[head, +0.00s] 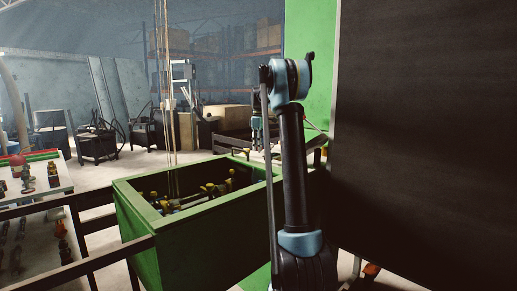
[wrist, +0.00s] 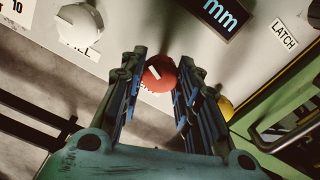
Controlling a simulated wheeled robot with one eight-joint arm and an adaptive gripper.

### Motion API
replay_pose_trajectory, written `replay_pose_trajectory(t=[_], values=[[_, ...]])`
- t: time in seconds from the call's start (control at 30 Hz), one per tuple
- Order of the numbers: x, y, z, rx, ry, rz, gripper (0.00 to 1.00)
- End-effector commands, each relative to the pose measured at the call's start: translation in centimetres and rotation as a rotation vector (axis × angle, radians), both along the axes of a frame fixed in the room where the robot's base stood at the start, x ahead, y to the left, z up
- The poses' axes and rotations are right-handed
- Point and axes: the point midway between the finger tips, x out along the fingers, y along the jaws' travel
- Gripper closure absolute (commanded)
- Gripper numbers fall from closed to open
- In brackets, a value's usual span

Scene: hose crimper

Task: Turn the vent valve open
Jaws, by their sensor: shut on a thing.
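In the wrist view a round red knob (wrist: 158,74) with a white pointer line sits on the pale panel. It appears to be the vent valve, but its label is mostly hidden behind the knob and fingers. My gripper (wrist: 160,83) has one finger on each side of the red knob and is shut on it. The white line runs slanted on the knob's face. In the head view my arm hides the knob, and the gripper cannot be made out clearly.
A white knob (wrist: 80,25) is left of the red one, and a yellow knob (wrist: 225,107) is close behind the right finger. A dark "mm" display (wrist: 221,14) and a LATCH label (wrist: 284,33) are at right. A green bin (head: 210,226) stands beside my arm.

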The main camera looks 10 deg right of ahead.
Motion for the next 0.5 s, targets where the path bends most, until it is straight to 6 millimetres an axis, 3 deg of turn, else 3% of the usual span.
replay_pose_trajectory(t=[0.5], values=[[0.18, 0.00, 0.05, -0.001, -0.004, -0.491, 0.94]])
